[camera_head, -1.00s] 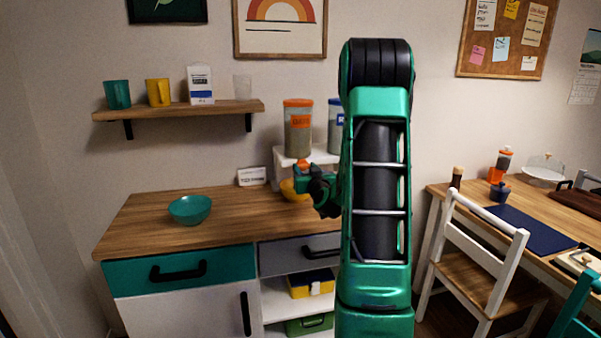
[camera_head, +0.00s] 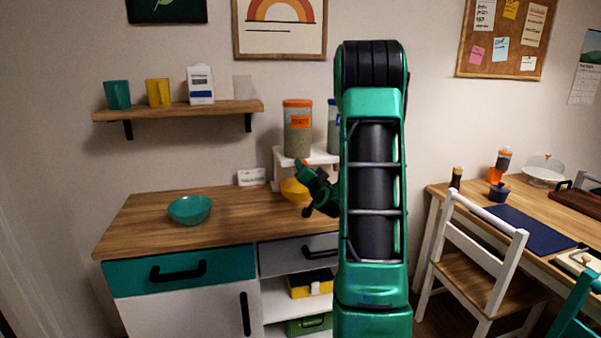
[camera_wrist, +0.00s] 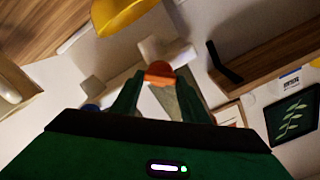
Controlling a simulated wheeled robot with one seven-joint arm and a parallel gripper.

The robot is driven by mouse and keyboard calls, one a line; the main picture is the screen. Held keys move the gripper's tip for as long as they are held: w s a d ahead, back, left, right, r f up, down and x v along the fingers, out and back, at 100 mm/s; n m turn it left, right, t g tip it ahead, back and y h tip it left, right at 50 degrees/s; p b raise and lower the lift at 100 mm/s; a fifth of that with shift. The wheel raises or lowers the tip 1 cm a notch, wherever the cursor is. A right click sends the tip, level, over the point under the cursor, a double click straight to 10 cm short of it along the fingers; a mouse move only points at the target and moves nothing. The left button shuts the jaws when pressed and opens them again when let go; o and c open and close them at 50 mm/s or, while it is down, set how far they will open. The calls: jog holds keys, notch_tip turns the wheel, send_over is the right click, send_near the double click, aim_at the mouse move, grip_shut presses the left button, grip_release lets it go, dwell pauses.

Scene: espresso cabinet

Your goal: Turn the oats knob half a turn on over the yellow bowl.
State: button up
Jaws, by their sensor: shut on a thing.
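The oats dispenser (camera_head: 297,135) is a clear canister with an orange lid and an orange label, standing on a white stand. Its orange knob (camera_wrist: 158,70) shows between the fingertips in the wrist view. My gripper (camera_head: 302,166) is shut on this knob, below the canister, and is tilted in the head view. In the wrist view, my gripper's two green fingers (camera_wrist: 160,78) flank the knob. The yellow bowl (camera_head: 292,190) sits on the wooden counter below the knob, partly behind my gripper; it also shows at the top of the wrist view (camera_wrist: 118,14).
A second dispenser (camera_head: 333,126) with a blue label is mostly hidden behind my arm. A teal bowl (camera_head: 190,210) stands on the counter (camera_head: 145,225) at left, with clear wood around it. A small white sign (camera_head: 251,177) stands at the back. A wall shelf (camera_head: 185,110) holds cups.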

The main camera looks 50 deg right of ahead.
jog(key=m, duration=1)
jog(key=shift+w+a+m, duration=0.3)
jog(key=shift+m, duration=0.1)
jog(key=shift+f, duration=0.1)
jog(key=o, duration=1.1)
jog(key=shift+c, duration=0.2)
jog(key=shift+s+d, duration=0.1)
jog(key=shift+d, duration=0.05)
